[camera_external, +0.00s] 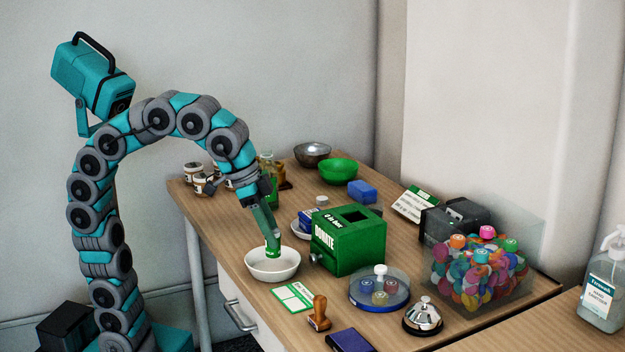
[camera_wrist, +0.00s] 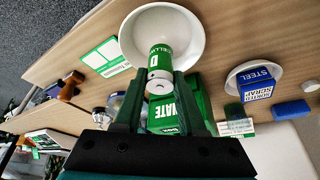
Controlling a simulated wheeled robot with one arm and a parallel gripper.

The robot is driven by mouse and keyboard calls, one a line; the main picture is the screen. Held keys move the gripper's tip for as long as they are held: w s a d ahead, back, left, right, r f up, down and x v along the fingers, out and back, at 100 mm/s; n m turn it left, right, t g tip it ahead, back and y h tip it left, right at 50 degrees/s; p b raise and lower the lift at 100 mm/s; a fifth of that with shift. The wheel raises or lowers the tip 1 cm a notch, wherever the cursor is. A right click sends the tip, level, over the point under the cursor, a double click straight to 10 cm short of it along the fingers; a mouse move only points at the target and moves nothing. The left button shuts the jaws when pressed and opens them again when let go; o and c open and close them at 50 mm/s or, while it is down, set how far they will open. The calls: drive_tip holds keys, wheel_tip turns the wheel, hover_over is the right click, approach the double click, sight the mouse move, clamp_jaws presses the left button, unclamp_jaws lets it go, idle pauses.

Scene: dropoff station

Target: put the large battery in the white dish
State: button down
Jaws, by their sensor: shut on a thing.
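The large battery (camera_external: 273,248) is a green and white cylinder, and it also shows in the wrist view (camera_wrist: 160,60). My gripper (camera_external: 270,234) is shut on its upper end, with one finger on each side in the wrist view (camera_wrist: 158,82). The battery is close to upright, with its lower end over the opening of the white dish (camera_external: 262,277). The dish is a round bowl near the table's left edge, and its rim surrounds the battery in the wrist view (camera_wrist: 195,30). I cannot tell whether the battery touches the dish's floor.
A green donate box (camera_external: 366,250) stands close right of the dish. A green and white card (camera_external: 293,297) and a wooden stamp (camera_external: 319,315) lie in front. A clear-lidded round tray (camera_external: 379,290) and a bell (camera_external: 422,317) are further right. Jars and bowls stand behind.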

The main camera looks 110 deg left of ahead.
drive_tip(key=shift+f, duration=1.6)
drive_tip(key=shift+f, duration=0.15)
drive_tip(key=shift+c, duration=2.4)
unclamp_jaws()
drive_tip(key=shift+r, duration=0.25)
drive_tip(key=v, duration=1.1)
drive_tip(key=shift+s+r, duration=0.25)
drive_tip(key=shift+r, duration=0.1)
drive_tip(key=shift+d, duration=0.1)
